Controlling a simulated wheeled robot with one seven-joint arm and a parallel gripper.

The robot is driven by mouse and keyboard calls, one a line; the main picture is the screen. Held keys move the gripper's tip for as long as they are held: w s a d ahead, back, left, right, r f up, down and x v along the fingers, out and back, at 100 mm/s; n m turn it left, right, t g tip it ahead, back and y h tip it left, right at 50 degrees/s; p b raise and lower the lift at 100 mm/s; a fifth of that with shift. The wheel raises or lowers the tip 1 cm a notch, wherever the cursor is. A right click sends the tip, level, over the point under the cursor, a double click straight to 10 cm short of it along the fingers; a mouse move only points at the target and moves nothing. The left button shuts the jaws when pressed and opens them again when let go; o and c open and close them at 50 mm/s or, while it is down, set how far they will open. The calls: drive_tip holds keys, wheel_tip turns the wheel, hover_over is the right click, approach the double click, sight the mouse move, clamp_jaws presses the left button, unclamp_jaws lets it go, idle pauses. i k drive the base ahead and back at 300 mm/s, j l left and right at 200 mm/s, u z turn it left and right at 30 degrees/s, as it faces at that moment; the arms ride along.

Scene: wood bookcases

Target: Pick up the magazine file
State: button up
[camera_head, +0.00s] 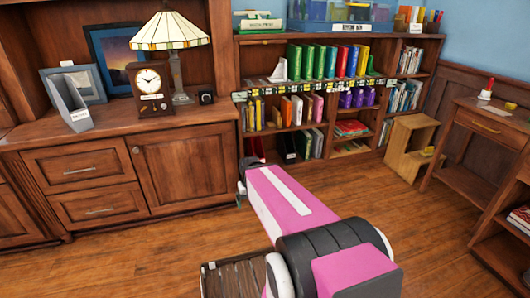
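A grey magazine file (68,104) with a white label stands upright on the wooden cabinet top at the left, in front of a grey picture frame (88,84). Its sloped open side shows. My pink and white arm reaches from the lower right to the middle of the picture, over the floor. Its far end is well to the right of the file and lower in the picture. My gripper's fingers do not show, and nothing touches the file.
A clock (149,84), a lamp (177,70) and a framed picture (111,55) stand right of the file. The cabinet (185,165) has drawers and a door. A bookcase (303,131) stands behind my arm. A wooden stool (406,147) and desk (493,122) are at right. The left floor is clear.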

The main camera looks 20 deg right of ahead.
sight(286, 144)
drive_tip(key=i+l, duration=0.2)
drive_tip(key=l, duration=0.15)
drive_tip(key=i+l+u, duration=0.15)
drive_tip(key=i+l, duration=0.25)
drive_tip(key=l, duration=0.3)
drive_tip(key=i+l+u, duration=0.1)
drive_tip(key=l, duration=0.25)
drive_tip(key=i+l+u, duration=0.1)
drive_tip(key=i+l, duration=0.35)
drive_tip(key=l, duration=0.3)
drive_tip(key=i+l+u, duration=0.1)
drive_tip(key=l, duration=0.3)
drive_tip(key=i+l+u, duration=0.1)
drive_tip(key=i+l, duration=0.15)
drive_tip(key=l, duration=0.15)
